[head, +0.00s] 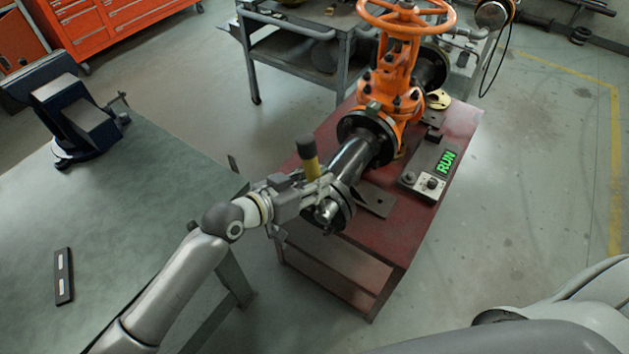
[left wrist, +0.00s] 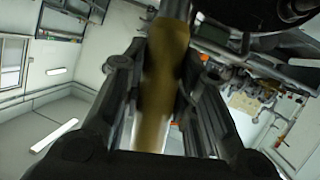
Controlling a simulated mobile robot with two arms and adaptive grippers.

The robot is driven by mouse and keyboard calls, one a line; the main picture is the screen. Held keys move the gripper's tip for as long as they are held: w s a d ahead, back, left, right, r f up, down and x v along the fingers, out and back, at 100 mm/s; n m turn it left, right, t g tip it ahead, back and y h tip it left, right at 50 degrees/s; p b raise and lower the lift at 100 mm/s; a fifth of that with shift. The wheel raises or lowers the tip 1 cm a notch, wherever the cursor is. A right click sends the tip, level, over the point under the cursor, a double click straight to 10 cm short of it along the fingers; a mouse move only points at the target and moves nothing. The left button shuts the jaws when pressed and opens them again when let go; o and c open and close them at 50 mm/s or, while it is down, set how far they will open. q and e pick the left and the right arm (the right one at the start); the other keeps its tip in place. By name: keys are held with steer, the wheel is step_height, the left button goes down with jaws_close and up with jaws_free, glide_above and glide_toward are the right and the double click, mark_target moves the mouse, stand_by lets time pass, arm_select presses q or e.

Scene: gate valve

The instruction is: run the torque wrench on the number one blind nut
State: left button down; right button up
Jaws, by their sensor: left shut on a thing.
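My left gripper (head: 310,188) is shut on the torque wrench (head: 311,167), which has a yellow shaft and a dark top end. The wrench stands up out of the jaws beside the near end of the black pipe (head: 352,158). In the left wrist view its yellow shaft (left wrist: 158,85) runs between the two fingers (left wrist: 165,110). The blind flange (head: 345,214) at the pipe's near end is partly hidden by the gripper. I cannot make out the number one nut or whether the wrench is on it. My right gripper is not in view.
The orange gate valve (head: 393,75) stands on the red bench (head: 462,125). A control box (head: 428,183) shows green RUN. A green-topped table (head: 140,205) with a vise (head: 80,118) is at left. A grey cart (head: 290,52) stands behind. The floor at right is clear.

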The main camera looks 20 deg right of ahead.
arm_select(q)
steer(key=shift+a+r, duration=0.1)
steer(key=shift+r, duration=0.15)
steer(key=shift+s+a+p, duration=0.65)
steer(key=shift+s+a, duration=0.75)
steer(key=shift+a, duration=0.25)
